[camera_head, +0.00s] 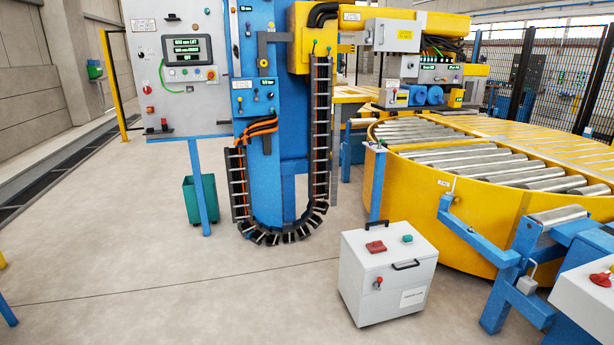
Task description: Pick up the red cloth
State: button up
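A small flat red thing (376,247), which looks like the folded red cloth, lies on the top of a white box-shaped cabinet (358,280) on the floor, right of centre. It lies on the left part of the top, apart from a small green item (407,239) to its right. My gripper is not in view.
The cabinet has a black handle (406,265) at its top front edge and a red-knobbed lever on its front. A yellow roller turntable (440,215) stands behind it, with blue framework (505,265) to the right. A blue column (270,190) stands behind left. The floor (200,290) is clear at front left.

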aim_at(375, 247)
jog(key=i+u, duration=0.1)
jog(key=i, duration=1.75)
jog(key=i+z, duration=0.1)
jog(key=i, duration=0.4)
jog(key=i+j+z, duration=0.1)
jog(key=i, duration=0.4)
jog(key=i+j+z, duration=0.1)
jog(key=i, duration=0.45)
